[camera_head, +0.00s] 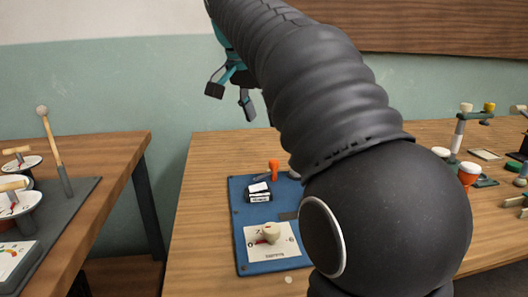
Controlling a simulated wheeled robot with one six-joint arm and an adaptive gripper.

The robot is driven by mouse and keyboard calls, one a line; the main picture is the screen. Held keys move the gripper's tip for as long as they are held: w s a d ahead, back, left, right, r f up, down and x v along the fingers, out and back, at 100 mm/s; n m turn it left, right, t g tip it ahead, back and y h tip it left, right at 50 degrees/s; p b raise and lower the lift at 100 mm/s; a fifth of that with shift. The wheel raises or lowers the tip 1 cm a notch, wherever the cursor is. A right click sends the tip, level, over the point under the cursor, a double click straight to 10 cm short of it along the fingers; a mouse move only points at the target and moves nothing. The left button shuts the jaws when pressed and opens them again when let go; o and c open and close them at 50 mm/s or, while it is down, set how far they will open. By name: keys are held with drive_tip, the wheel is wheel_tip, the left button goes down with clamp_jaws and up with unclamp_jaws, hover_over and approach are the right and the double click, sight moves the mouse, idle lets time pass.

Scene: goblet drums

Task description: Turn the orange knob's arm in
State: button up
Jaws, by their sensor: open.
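The orange knob (274,169) is a small upright piece near the back edge of a blue board (237,220) on the middle table. An orange-brown piece juts to its left, but it is too small to tell exactly how its arm points. My gripper (231,98) is open and empty, with dark fingertips and teal links. It is in the air, above and to the left of the knob in the picture, and touches nothing. My arm covers the right part of the board.
The board also bears a black-and-white block (259,192) and a cream knob (269,233) on a white dial plate. The left table (118,150), across a gap, holds a grey mat with a mallet-like stick. Several cups and stands, including an orange cup (468,174), are at right.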

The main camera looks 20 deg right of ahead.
sight(274, 160)
drive_tip(key=b+x, duration=0.2)
drive_tip(key=x, duration=1.1)
drive_tip(key=shift+w+d+f, duration=0.1)
drive_tip(key=shift+d+f, duration=0.05)
drive_tip(key=shift+f, duration=0.15)
clamp_jaws()
